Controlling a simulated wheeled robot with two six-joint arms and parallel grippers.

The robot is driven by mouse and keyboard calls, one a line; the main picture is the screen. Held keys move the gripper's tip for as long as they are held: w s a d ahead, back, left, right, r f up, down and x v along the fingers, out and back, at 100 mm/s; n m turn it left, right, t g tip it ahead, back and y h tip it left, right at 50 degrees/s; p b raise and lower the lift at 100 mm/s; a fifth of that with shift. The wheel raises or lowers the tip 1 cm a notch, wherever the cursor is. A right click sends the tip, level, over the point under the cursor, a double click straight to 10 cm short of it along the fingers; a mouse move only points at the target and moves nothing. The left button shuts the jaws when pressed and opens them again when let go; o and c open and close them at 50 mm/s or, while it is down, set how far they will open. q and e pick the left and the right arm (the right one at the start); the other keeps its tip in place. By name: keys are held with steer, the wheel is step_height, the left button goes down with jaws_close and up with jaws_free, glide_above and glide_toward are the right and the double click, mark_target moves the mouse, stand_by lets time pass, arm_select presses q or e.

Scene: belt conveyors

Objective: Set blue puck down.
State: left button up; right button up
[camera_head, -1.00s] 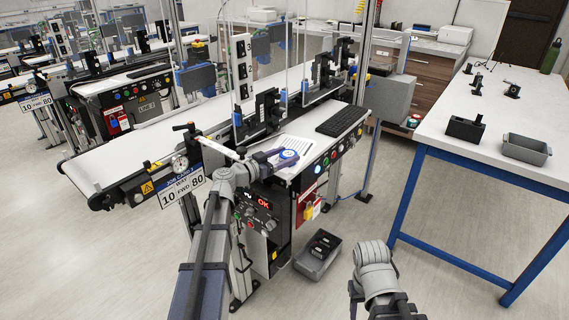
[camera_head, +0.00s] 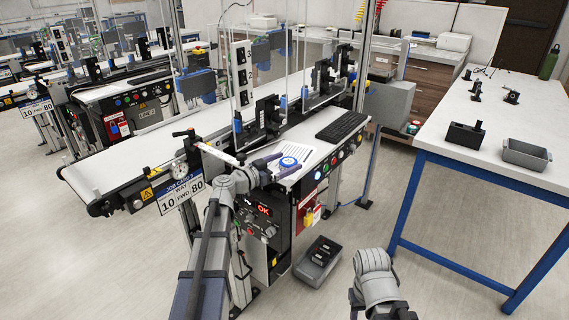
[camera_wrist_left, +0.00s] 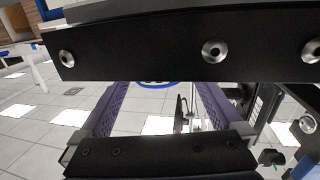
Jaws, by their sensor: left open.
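The blue puck (camera_head: 288,163) has a pale top with a blue ring. It is at the front end of the conveyor's control console, beside a printed sheet (camera_head: 290,146). My left gripper (camera_head: 278,165) is open, with its purple-grey fingers reaching to the puck from the left. In the left wrist view the blue rim of the puck (camera_wrist_left: 157,84) shows between the far ends of the two fingers, partly hidden by a dark bar. I cannot tell whether a finger touches it. Of my right arm only a grey link shows at the bottom.
A black keyboard (camera_head: 342,125) lies farther back on the console. The white belt (camera_head: 130,165) runs to the left. A grey bin (camera_head: 318,260) with black parts stands on the floor. A blue-legged table (camera_head: 500,125) at the right holds a grey tray (camera_head: 526,155).

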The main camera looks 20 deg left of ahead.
arm_select(q)
steer(key=v, duration=1.2)
steer(key=shift+r, duration=0.1)
stand_by(0.9)
